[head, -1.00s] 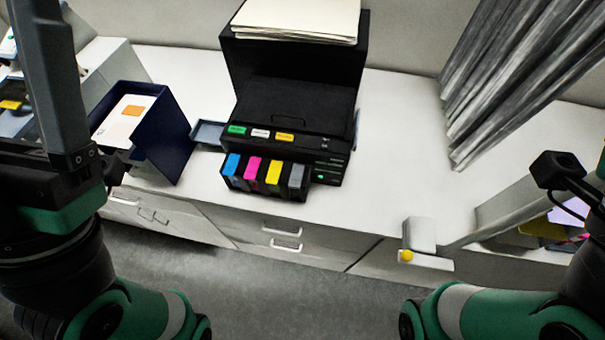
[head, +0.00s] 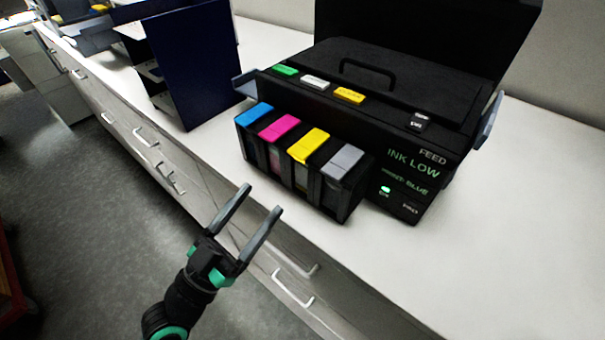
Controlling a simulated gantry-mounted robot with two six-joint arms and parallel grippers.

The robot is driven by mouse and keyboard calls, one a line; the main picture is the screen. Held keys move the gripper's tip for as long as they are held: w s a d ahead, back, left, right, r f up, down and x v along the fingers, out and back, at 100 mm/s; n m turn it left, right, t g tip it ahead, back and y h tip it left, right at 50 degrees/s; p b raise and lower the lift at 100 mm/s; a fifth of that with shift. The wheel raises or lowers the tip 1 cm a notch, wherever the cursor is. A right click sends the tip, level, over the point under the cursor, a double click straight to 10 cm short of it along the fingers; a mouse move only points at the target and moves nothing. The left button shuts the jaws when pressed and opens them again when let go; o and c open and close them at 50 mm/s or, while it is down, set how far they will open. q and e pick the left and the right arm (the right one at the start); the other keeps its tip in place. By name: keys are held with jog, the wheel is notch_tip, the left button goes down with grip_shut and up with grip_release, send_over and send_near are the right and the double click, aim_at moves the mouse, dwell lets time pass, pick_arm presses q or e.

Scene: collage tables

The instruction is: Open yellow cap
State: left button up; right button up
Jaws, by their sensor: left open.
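The yellow cap (head: 308,146) lies flat and closed on top of an ink tank at the front of the black printer (head: 372,102). It is third in a row, between the magenta cap (head: 279,128) and the grey cap (head: 343,162). The blue cap (head: 254,115) is at the left end. My left gripper (head: 262,210) is open and empty, in front of and below the tanks near the counter's front edge, apart from the caps. My right gripper is not in view.
The printer's top has green, white and yellow buttons (head: 349,95), and its panel reads INK LOW and PRINT: BLUE. A dark blue file holder (head: 197,62) stands to the left. The white counter (head: 440,262) is clear at the right. Drawers with handles (head: 292,287) run below.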

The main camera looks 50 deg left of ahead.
aim_at(295, 156)
pick_arm(q)
jog(key=p+x, duration=0.3)
jog(key=x, duration=0.9)
jog(key=shift+d+r, duration=0.15)
jog(key=shift+c, duration=0.2)
grip_shut()
dwell(0.8)
